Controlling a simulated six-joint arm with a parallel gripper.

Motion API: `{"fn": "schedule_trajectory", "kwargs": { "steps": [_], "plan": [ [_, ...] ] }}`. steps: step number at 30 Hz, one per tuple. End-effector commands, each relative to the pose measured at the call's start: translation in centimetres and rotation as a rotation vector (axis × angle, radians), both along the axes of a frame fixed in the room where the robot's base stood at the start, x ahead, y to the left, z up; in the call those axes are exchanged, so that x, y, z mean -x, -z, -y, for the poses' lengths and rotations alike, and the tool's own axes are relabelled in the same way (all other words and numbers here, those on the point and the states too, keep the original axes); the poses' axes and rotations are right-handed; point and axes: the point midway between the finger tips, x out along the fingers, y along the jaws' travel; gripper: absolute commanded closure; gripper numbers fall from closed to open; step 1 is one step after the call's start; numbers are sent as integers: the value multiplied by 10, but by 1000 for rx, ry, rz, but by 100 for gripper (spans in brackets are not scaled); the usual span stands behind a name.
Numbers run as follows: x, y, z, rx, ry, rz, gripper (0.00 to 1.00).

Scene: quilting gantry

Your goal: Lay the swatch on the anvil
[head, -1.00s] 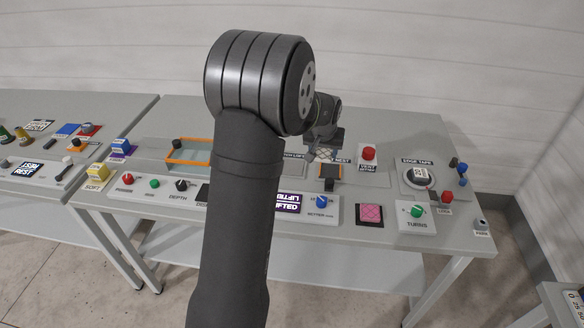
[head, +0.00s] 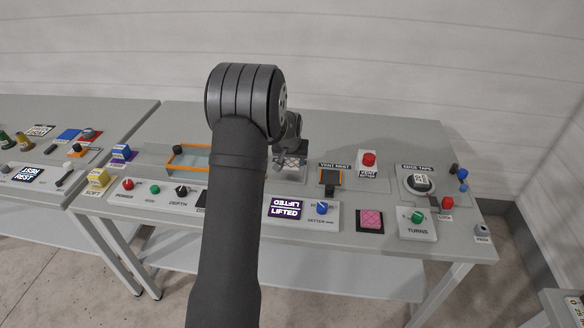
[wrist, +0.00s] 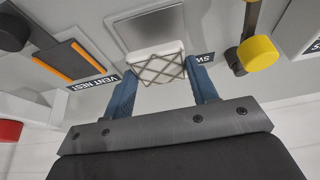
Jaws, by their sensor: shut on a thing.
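My gripper (wrist: 165,90), with blue fingers in the wrist view, is shut on a pale block with a crossed-line lattice face, apparently the swatch (wrist: 158,66).
The dark vent nest (head: 331,178) with orange edges stands to the right, by a red button (head: 369,158). An orange frame (head: 188,160) stands left of my arm. A yellow knob (wrist: 258,53) shows right of my gripper. A pink quilted pad (head: 371,218) lies at the front.

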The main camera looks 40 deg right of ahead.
Motion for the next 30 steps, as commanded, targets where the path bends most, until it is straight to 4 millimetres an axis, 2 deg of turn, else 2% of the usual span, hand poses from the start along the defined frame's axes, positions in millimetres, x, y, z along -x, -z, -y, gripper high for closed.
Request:
{"fn": "schedule_trajectory", "kwargs": {
  "steps": [6,18,19,21,30],
  "plan": [
    [1,32,0,-1,0,-2,68],
    [1,38,0,1,0,-1,68],
    [1,37,0,1,0,-1,41],
    [1,37,0,1,0,-1,27],
    [1,36,0,1,0,-1,25]
  ]
}}
